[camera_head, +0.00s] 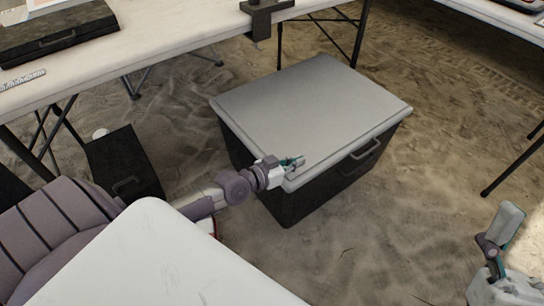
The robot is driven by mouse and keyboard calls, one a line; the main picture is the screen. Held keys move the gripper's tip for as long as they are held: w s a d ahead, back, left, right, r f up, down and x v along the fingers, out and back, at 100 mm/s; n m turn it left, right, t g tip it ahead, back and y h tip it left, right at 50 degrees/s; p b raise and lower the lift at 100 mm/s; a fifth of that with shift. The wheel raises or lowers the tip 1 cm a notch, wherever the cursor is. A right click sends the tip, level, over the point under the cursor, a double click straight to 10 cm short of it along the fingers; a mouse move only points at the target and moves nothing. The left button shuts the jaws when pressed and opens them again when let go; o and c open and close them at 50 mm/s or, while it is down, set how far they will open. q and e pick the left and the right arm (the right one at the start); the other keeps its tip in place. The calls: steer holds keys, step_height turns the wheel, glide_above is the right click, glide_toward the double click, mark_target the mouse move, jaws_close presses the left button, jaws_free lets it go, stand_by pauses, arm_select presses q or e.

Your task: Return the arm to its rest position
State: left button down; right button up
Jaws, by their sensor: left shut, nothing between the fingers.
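My left arm reaches in from the left, past a white panel in the foreground. Its gripper (296,162) is shut and empty. It shows against the front left corner of a large dark case (310,112) with a closed grey lid. I cannot tell whether it touches the lid. Part of my right gripper (500,228) shows at the lower right edge, with a grey finger pad pointing up. The rest of it is cut off by the frame, so its opening does not show.
A white table (165,42) spans the back left, with a dark case (55,32) and a black clamp-like bracket (265,12) on it. A smaller black box (124,165) stands on the ground at left. Another table (500,18) is at upper right. Sandy ground right of the large case is clear.

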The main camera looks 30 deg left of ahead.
arm_select(q)
steer(key=p+v, duration=0.2)
steer(key=v, duration=0.6)
steer(key=shift+r, duration=0.15)
arm_select(e)
steer(key=w+f+g+h, duration=0.2)
steer(key=w+f+g, duration=0.4)
steer(key=w+f, duration=0.1)
steer(key=shift+a, duration=0.4)
